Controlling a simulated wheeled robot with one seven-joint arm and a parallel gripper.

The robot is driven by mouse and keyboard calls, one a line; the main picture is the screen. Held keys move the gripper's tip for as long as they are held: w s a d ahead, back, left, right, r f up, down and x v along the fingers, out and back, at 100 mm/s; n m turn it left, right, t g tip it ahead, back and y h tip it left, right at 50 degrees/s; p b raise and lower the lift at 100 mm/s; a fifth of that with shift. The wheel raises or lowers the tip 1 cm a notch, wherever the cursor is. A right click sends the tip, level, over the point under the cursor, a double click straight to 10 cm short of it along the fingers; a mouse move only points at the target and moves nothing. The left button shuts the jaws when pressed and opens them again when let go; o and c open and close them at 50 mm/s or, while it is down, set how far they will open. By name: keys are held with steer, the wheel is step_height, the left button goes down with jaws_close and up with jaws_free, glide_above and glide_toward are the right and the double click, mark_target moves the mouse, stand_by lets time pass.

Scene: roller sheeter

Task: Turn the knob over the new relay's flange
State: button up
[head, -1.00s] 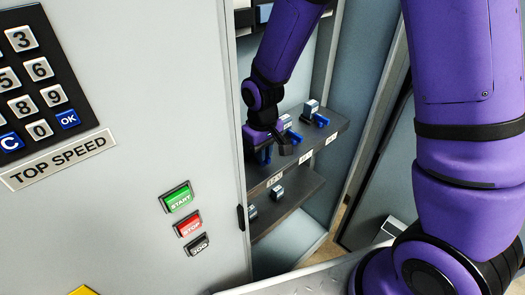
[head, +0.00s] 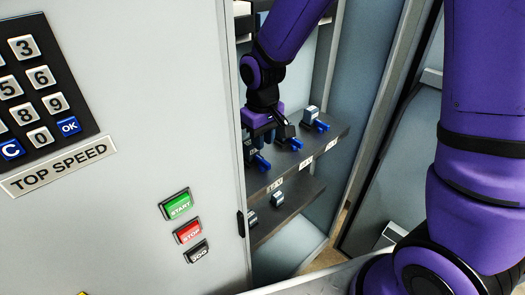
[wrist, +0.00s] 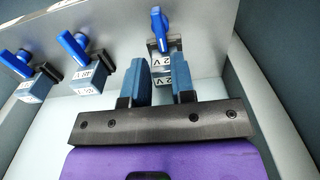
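Relays with blue knobs stand in a row on the upper shelf of the open cabinet. The leftmost in the head view has its knob (head: 262,162) sticking out to the right. My gripper (head: 270,138) is just above and behind it, partly hiding the row. In the wrist view, a grey-blue relay (wrist: 162,78) with a white label lies in line with the gap between my fingers (wrist: 161,75). Its blue knob (wrist: 158,25) points up the picture, unlike the slanted knobs (wrist: 72,45) of its neighbours. The fingers look apart; contact cannot be told.
A lower shelf (head: 295,205) holds smaller relays without visible blue knobs. The cabinet's grey front panel, with START (head: 177,205) and STOP (head: 188,231) buttons, stands close on the left. The right relay (head: 311,113) is near the shelf's right end.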

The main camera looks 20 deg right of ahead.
mark_target(263, 159)
steer(key=shift+r, duration=2.2)
steer(key=s+d+r+m+t, duration=0.2)
steer(key=s+d+r, duration=0.55)
steer(key=r, duration=0.45)
steer(key=s+d+r+m+t, duration=0.1)
steer(key=s+d+r, duration=0.2)
steer(key=s, duration=0.3)
steer(key=s+d+r+m+t, duration=0.2)
steer(key=s+d+r, duration=0.1)
steer(key=s+d, duration=0.2)
steer(key=shift+s, duration=0.9)
